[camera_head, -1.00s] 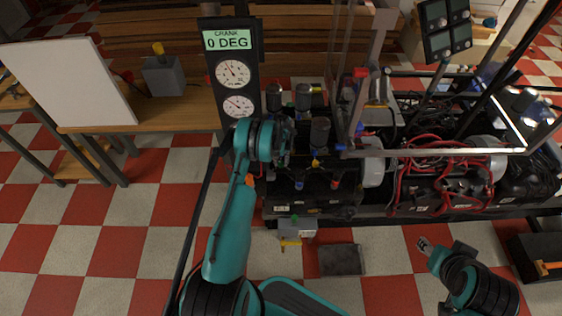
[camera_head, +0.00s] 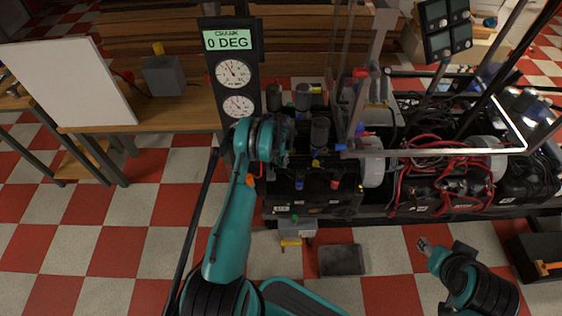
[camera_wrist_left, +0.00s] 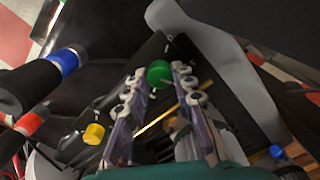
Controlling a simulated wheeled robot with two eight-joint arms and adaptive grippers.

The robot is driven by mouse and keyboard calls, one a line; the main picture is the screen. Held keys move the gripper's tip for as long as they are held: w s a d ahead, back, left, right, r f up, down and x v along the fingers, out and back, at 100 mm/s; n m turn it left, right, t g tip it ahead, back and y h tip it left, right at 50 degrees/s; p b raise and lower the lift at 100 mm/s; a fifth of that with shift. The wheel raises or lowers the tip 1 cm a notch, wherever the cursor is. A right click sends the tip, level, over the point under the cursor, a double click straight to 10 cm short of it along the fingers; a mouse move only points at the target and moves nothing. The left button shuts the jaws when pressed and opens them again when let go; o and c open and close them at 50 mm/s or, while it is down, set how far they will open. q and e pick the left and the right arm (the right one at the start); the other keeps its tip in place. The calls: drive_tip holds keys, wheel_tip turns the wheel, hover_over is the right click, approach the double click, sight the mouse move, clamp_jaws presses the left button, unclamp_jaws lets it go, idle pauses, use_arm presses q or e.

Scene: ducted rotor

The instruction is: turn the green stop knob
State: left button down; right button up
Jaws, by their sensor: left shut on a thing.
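The round green stop knob (camera_wrist_left: 159,72) sits between the fingertips of my left gripper (camera_wrist_left: 160,75) in the left wrist view. The two fingers lie on either side of it, shut on it. In the head view my left gripper (camera_head: 282,142) is at the near left end of the black engine block (camera_head: 315,185), and its wrist and fingers hide the knob. My right gripper (camera_head: 424,244) is low at the right, away from the knob and above the floor. Its fingers are too small to read.
A gauge post (camera_head: 232,75) with a "CRANK 0 DEG" display stands just behind my left gripper. Dark cylinders (camera_head: 320,132) and a clear-sided frame rise close on its right. A grey box (camera_head: 296,229) with a yellow handle is below. Checkered floor is open at left.

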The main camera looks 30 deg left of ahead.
sight(281, 163)
use_arm(q)
drive_tip(key=c, duration=1.3)
unclamp_jaws()
drive_tip(key=shift+o, duration=0.2)
wheel_tip(281, 163, up, 12)
